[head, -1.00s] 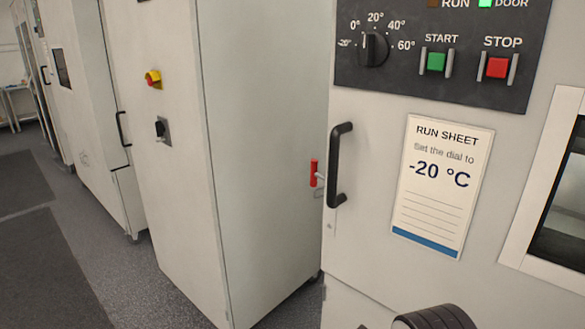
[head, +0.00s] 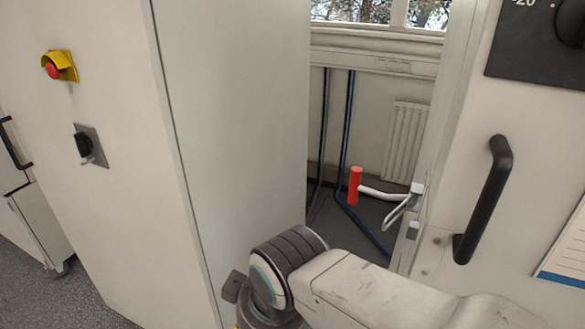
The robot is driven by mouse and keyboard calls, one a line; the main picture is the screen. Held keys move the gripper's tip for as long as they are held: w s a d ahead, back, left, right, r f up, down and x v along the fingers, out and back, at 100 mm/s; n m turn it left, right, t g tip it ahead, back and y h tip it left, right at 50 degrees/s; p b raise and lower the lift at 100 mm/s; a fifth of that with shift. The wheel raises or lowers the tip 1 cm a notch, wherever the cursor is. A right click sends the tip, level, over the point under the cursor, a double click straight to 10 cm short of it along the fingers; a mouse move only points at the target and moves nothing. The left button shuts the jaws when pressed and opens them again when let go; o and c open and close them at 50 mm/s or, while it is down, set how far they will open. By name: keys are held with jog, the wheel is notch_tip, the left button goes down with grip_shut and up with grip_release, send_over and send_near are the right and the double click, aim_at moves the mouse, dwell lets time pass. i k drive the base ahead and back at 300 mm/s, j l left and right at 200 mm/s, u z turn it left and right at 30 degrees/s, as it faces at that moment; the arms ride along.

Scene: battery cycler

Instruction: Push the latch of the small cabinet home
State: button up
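The small cabinet (head: 462,150) stands at the right, with a black door handle (head: 484,200) on its front. On its left side is the latch (head: 380,190), a pale lever with a red grip (head: 355,186) at its end and a wire loop below. The lever sticks out to the left, away from the cabinet side, over the gap. My arm reaches in from the lower right, its grey joint below and left of the latch. The arm does not touch the latch in this view. My gripper is not shown; it lies beyond the bottom edge.
A tall pale cabinet (head: 235,130) stands close on the left, with a red stop button (head: 53,71) and a black switch (head: 85,144). Between the cabinets is a narrow gap with blue and dark pipes, a radiator (head: 405,140) and a window behind.

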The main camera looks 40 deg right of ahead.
aim_at(355, 188)
jog(key=i+j+u, duration=0.1)
jog(key=i, duration=0.35)
jog(key=i+j, duration=0.15)
jog(key=i, duration=0.35)
jog(key=u, duration=0.05)
